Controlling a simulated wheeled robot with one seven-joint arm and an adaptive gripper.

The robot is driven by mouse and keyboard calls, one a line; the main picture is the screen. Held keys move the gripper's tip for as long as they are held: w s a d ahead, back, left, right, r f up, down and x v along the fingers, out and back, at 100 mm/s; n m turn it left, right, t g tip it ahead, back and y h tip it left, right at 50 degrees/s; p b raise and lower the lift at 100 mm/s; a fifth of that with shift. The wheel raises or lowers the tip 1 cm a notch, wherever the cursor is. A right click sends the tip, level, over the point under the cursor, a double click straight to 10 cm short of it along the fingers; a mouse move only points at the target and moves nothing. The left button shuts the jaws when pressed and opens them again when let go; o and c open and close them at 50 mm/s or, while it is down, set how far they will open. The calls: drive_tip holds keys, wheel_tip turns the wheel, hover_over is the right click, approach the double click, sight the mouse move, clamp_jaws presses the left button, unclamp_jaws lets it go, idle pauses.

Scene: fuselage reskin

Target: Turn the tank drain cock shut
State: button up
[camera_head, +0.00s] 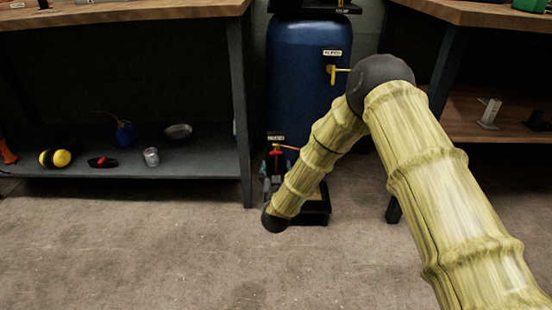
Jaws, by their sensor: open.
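A tall blue tank (300,75) stands between two benches. High on its right side is a yellow lever valve (332,73) under a small white label (332,53). Low on the tank's left is a red fitting (275,160) with an orange lever (289,148) pointing right, under another white label (276,136). This low fitting looks like the drain cock; the label is too small to read surely. My sleeved forearm passes just right of it, and its dark end is below and in front. My gripper cannot be made out; the forearm's end hides that area.
Bench legs (243,150) flank the tank. The concrete floor (150,240) in front is clear.

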sight(276, 152)
drive_tip(key=shift+w+b, duration=2.6)
drive_tip(key=shift+w, duration=2.5)
clamp_jaws()
